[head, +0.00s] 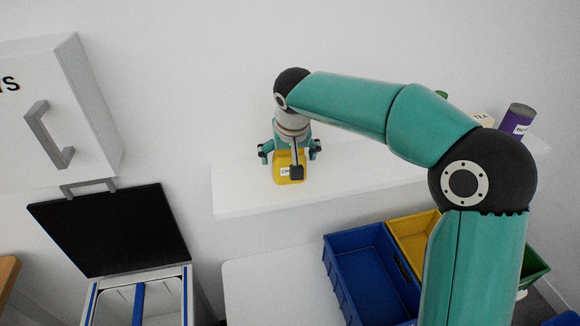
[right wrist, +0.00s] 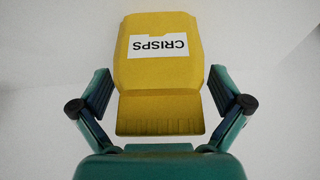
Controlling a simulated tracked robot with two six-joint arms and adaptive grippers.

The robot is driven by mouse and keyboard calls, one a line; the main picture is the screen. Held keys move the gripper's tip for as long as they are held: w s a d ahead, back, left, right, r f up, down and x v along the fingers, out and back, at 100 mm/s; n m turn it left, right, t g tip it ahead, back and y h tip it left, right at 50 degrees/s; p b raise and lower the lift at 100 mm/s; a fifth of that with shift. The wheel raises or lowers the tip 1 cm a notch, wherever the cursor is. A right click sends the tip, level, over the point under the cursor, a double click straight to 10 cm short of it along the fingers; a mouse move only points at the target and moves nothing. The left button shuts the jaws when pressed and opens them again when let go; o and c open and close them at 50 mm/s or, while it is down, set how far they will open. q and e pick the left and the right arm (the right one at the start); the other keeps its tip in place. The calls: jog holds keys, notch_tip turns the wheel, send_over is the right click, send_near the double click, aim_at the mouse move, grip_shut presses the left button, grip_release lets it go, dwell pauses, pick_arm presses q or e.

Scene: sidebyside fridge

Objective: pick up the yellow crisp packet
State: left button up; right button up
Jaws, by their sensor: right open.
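The yellow crisp packet (head: 289,175) stands on the white shelf (head: 237,203), below my right gripper in the head view. In the right wrist view the packet (right wrist: 158,70) shows its white "CRISPS" label upside down. My right gripper (head: 290,153) is open, with one finger on each side of the packet. In the right wrist view the fingers of the gripper (right wrist: 160,95) flank the packet's lower part, with gaps showing on both sides. Part of the packet is hidden by my wrist in the head view. My left gripper is not in view.
A purple can (head: 517,119) and a box labelled "TEA" (head: 484,119) stand at the shelf's right end. Blue (head: 370,275) and yellow (head: 412,240) bins lie below the shelf. A white cabinet (head: 65,110) and an open black lid (head: 110,228) are at the left.

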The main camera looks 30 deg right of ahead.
jog(key=shift+f, duration=0.15)
jog(key=c, duration=0.9)
jog(key=shift+s, duration=0.1)
jog(key=shift+c, duration=0.2)
